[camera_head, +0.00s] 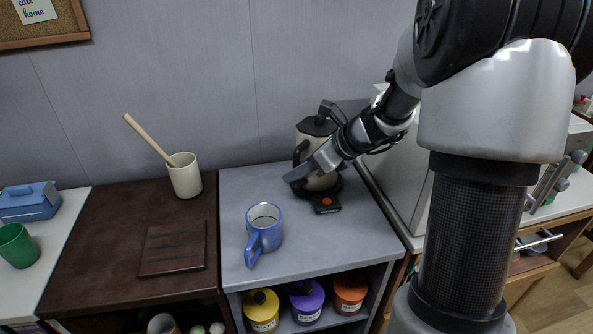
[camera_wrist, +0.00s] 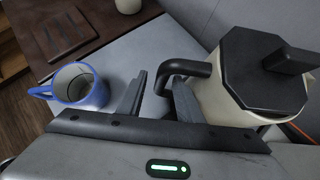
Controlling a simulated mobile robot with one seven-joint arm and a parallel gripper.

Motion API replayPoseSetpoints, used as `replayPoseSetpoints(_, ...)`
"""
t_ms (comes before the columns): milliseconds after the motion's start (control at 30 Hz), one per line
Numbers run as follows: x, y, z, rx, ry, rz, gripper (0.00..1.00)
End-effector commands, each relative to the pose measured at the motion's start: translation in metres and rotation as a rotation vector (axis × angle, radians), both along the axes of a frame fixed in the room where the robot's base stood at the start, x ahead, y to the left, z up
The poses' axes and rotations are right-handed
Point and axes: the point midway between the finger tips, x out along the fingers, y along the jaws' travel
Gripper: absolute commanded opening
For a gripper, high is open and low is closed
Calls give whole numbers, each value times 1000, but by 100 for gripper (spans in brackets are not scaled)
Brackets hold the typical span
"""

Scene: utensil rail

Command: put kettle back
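A cream kettle (camera_head: 311,134) with a black lid and black handle stands upright at the back of the grey counter. It appears to sit on a black base (camera_head: 325,203) with an orange button; my arm and gripper hide part of it. In the wrist view the kettle (camera_wrist: 222,100) is at the right, and its handle (camera_wrist: 187,68) reaches toward the fingers. My gripper (camera_head: 297,178) is in front of the kettle at handle side. Its two fingers (camera_wrist: 158,100) are apart, with the handle's free end between or just beyond them; contact cannot be told.
A blue mug (camera_head: 264,228) stands on the grey counter (camera_head: 345,245) in front of the kettle. A large grey appliance (camera_head: 400,175) is close on the right. A cream pot (camera_head: 186,177) with a wooden stick and a dark board (camera_head: 173,248) are at left. Lidded jars (camera_head: 306,301) fill the shelf below.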

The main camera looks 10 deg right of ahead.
Motion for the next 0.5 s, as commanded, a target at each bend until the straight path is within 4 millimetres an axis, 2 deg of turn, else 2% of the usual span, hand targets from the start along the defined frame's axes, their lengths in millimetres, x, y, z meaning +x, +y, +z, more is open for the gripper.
replayPoseSetpoints(33, -4, -6, 10, -1, -3, -3, 33)
replayPoseSetpoints(300, -33, -36, 52, -1, -2, -4, 33)
replayPoseSetpoints(500, -48, -51, 71, 0, -1, -2, 33)
